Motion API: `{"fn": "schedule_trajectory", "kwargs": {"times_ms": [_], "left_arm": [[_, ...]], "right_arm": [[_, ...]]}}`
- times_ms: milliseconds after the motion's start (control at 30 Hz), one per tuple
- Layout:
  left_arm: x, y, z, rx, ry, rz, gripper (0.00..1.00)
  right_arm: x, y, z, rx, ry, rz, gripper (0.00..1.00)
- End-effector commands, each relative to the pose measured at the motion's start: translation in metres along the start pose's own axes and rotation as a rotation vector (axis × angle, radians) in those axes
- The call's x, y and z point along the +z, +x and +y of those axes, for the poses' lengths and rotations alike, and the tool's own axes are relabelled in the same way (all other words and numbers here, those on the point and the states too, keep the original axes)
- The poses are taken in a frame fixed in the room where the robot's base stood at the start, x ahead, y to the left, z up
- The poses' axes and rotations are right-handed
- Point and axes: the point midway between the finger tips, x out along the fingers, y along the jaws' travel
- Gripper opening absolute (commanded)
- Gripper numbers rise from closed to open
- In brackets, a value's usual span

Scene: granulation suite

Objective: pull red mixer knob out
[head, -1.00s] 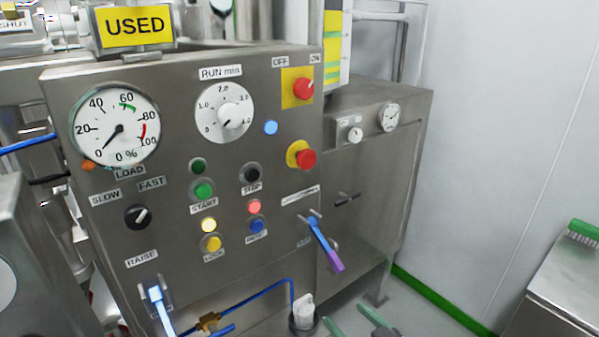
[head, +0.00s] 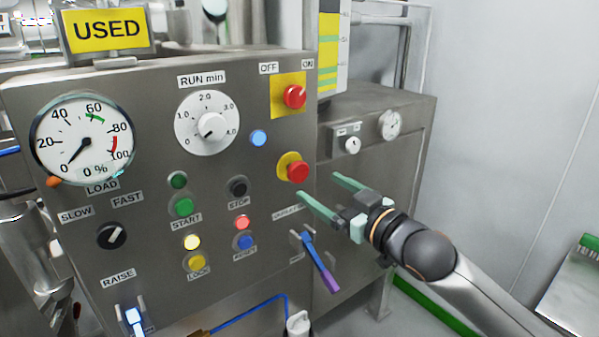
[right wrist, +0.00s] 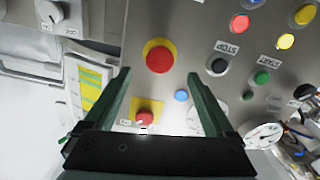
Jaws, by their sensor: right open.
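A red mushroom knob (head: 298,172) on a round yellow plate sticks out of the steel mixer panel, right of the blue light. A second red knob (head: 294,97), a rotary switch, sits above it on a yellow square between OFF and ON labels. My right gripper (head: 318,187) is open and empty, its green fingers pointing at the panel just right of and below the mushroom knob. In the right wrist view, the mushroom knob (right wrist: 159,60) shows beyond and between the fingertips, with the rotary switch (right wrist: 146,117) below it. My left gripper is not in view.
A blue-and-purple lever (head: 318,262) juts out below the right gripper. START (head: 184,206) and STOP (head: 238,187) buttons, lights and a timer dial (head: 207,123) fill the panel. A load gauge (head: 84,138) reads zero. A steel cabinet (head: 400,170) stands at right.

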Motion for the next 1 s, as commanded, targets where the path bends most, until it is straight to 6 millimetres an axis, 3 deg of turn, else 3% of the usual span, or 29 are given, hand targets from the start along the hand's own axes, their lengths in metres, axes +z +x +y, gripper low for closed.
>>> {"fn": "schedule_trajectory", "kwargs": {"times_ms": [200, 500, 967, 1000], "left_arm": [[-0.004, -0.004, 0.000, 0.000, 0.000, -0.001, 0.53], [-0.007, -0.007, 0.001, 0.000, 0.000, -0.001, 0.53], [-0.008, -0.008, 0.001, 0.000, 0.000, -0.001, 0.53], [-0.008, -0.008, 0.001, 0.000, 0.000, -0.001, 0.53]], "right_arm": [[-0.002, 0.039, -0.001, -0.001, 0.000, 0.001, 0.89], [-0.001, 0.075, -0.001, -0.001, -0.001, 0.001, 0.89], [0.000, 0.083, -0.001, -0.001, -0.002, 0.001, 0.89], [0.000, 0.083, -0.001, -0.001, -0.002, 0.001, 0.86]]}}
